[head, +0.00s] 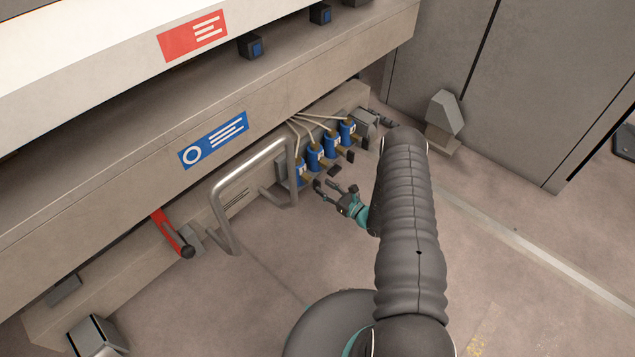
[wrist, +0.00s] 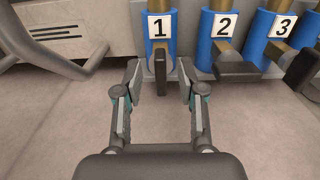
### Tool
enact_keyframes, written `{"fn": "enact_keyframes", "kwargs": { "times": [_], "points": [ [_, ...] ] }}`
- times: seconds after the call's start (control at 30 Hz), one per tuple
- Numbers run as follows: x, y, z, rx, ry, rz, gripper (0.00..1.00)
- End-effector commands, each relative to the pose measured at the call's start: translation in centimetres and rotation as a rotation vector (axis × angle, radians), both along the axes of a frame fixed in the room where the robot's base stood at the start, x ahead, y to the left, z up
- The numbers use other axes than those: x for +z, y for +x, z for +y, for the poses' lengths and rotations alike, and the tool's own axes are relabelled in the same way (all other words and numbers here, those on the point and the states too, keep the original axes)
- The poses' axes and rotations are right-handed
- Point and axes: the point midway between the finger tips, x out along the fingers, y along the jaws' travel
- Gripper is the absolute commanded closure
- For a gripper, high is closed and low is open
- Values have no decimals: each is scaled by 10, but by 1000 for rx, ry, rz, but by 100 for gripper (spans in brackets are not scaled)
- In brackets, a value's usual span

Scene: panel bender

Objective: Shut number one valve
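The number one valve (wrist: 160,25) is a blue body with a white "1" label, at the top middle of the wrist view. In the head view it is the valve nearest the tubular rail (head: 301,169), partly hidden. Its dark lever (wrist: 160,68) points down in the wrist picture, in line with the space between my fingers. My gripper (wrist: 160,80) is open, one finger on each side of the lever, with visible gaps. In the head view my gripper (head: 335,187) is just in front of the valve row. Whether the fingers reach fully around the lever I cannot tell.
Valves two (wrist: 223,28) and three (wrist: 276,30) stand close on the right, their dark levers near my right finger's side. The tubular rail (head: 219,212) is at the left. A red lever (head: 170,232) lies farther left. The floor in front is clear.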

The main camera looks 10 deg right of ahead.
Motion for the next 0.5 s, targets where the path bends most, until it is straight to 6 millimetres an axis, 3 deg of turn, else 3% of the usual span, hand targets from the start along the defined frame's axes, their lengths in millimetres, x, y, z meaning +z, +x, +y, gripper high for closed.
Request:
{"fn": "enact_keyframes", "kwargs": {
  "times": [0.2,0.5],
  "points": [
    [0,25,19,2,-1,-1,60],
    [0,35,26,0,0,0,60]
  ]
}}
